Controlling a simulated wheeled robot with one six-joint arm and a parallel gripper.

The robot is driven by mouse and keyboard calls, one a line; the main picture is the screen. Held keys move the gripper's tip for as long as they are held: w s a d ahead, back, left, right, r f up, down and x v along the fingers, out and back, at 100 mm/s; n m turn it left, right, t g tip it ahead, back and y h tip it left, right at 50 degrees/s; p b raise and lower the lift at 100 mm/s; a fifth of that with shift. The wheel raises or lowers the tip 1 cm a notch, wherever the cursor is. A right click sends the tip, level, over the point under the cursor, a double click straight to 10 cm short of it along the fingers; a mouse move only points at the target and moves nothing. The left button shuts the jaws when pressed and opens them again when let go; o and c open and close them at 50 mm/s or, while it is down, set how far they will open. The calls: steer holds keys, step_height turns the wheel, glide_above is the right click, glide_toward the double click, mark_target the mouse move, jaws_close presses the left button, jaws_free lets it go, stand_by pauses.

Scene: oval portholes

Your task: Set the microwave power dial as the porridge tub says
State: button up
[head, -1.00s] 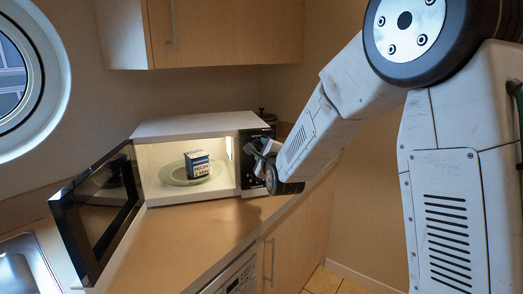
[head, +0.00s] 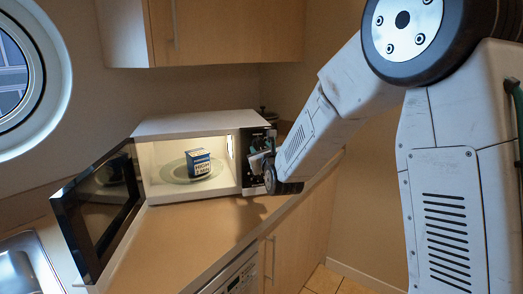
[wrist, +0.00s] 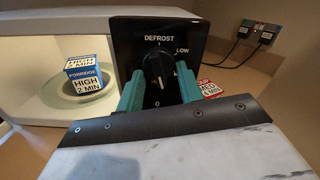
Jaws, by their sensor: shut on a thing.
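The porridge tub (head: 199,164) is a blue and white box on the glass turntable inside the open microwave (head: 190,127). In the wrist view the porridge tub (wrist: 88,78) reads "PORRIDGE HIGH 2 MIN". The black power dial (wrist: 158,66) sits on the microwave's dark panel, with "DEFROST" above it, "LOW" at upper right and "0" below. A label lower right is mostly hidden by a finger, and I cannot clearly read the dial's pointer. My gripper (wrist: 160,92) has its teal fingers shut on the dial, one each side. In the head view my gripper (head: 262,162) is at the panel.
The microwave door (head: 100,212) stands open to the left. A red and white box marked "MED 4 MIN" (wrist: 209,90) is partly hidden beyond my right finger. A wall socket with plugs (wrist: 257,33) is behind. The counter front (head: 185,240) is clear.

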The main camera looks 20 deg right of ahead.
steer(key=shift+f+m, duration=0.15)
steer(key=shift+m, duration=0.45)
steer(key=o, duration=1)
steer(key=shift+s, duration=0.15)
steer(key=s, duration=0.7)
steer(key=shift+s+a, duration=0.2)
steer(key=shift+s, duration=0.15)
steer(key=shift+c, duration=0.2)
